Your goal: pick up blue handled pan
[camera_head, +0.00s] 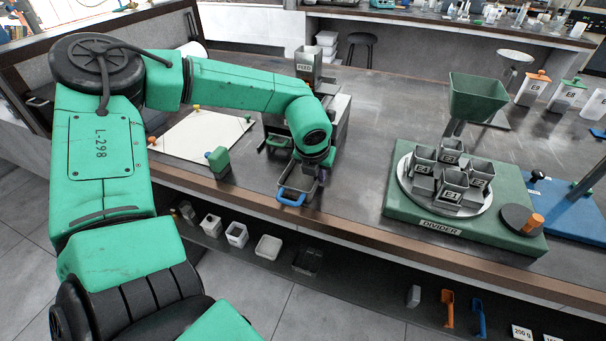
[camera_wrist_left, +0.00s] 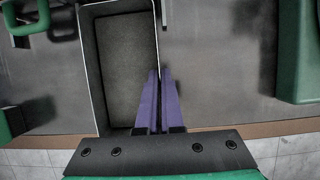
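The blue handled pan (camera_head: 297,176) is a grey rectangular pan with a blue handle (camera_head: 290,200) at its near end, by the bench's front edge. In the left wrist view the open, empty-looking pan (camera_wrist_left: 120,65) fills the left middle; its blue handle does not show there. My left gripper (camera_head: 320,179) points down at the pan's right side. In the left wrist view its purple fingers (camera_wrist_left: 160,75) are close together, one on each side of the pan's right wall, and look shut on it. My right gripper is not in view.
A green-handled pan (camera_head: 278,143) sits just behind. A green divider (camera_head: 420,213) with several cups stands to the right. A white sheet (camera_head: 200,138) lies left, with a green block (camera_head: 217,160) nearby. The bench between pan and divider is clear.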

